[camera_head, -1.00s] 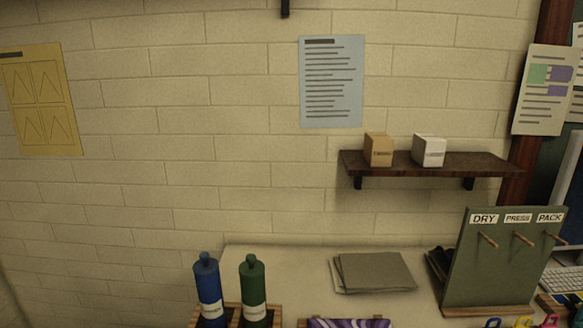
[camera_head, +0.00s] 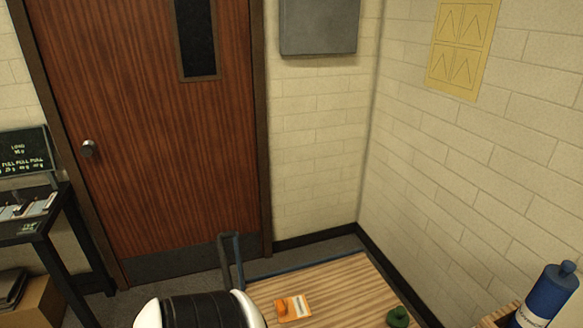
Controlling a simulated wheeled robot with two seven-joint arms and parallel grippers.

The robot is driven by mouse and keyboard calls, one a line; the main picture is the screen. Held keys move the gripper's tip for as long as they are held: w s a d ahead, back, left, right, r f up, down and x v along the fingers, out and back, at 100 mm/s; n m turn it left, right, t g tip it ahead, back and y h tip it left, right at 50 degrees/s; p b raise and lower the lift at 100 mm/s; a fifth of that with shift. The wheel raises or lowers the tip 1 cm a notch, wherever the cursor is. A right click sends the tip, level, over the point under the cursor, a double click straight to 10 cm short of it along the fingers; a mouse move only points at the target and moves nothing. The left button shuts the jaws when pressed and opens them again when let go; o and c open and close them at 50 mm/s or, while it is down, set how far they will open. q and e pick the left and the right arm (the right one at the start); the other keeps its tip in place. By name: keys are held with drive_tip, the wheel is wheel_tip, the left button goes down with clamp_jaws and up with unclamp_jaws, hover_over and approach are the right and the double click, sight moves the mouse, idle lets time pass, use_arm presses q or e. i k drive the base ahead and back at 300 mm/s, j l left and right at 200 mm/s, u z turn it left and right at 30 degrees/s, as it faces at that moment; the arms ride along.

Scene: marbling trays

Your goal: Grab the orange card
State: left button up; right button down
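A small orange and pale card-like piece (camera_head: 297,306) lies on a slatted wooden top (camera_head: 340,285) at the bottom of the head view. A more solid orange bit shows at its left side; I cannot tell if that is a separate thing. A white and black rounded part, which looks like a link of my own arm, stands just left of it at the bottom edge. Neither of my grippers shows in this view.
A grey-blue upright handle (camera_head: 238,262) stands at the wooden top's left end. A green knob-like thing (camera_head: 397,317) is on its right. A blue bottle (camera_head: 546,298) is at the lower right. A brown door (camera_head: 160,140) and a dark table (camera_head: 60,225) are left.

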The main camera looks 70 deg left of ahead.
sight(294, 308)
drive_tip(key=u, duration=2.1)
